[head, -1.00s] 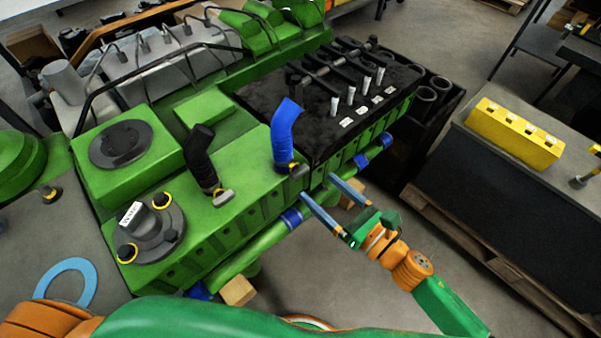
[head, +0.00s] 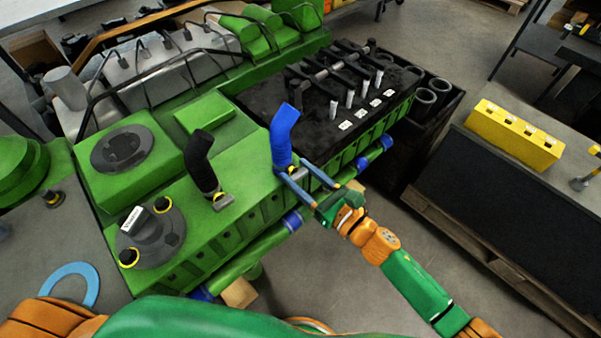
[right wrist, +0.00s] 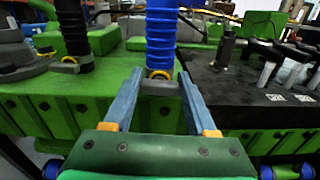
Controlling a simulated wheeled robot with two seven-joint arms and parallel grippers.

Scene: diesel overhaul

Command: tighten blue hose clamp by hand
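The blue hose (head: 283,135) stands upright on the green engine (head: 235,165), its top bent. At its foot is a clamp (head: 297,174) with a grey block and a yellow ring. In the right wrist view the blue hose (right wrist: 161,40) rises at the centre, with the clamp block (right wrist: 160,88) below it. My right gripper (head: 293,168) is open at the hose's foot. In the right wrist view its fingers (right wrist: 161,75) lie on either side of the clamp block, with visible gaps; nothing is gripped. My left gripper is out of view.
A black hose (head: 199,160) with its own clamp stands left of the blue one. Black valve gear (head: 330,75) lies behind and right on the engine. A yellow block (head: 514,134) sits on a bench at right. Floor (head: 350,275) is clear in front of the engine.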

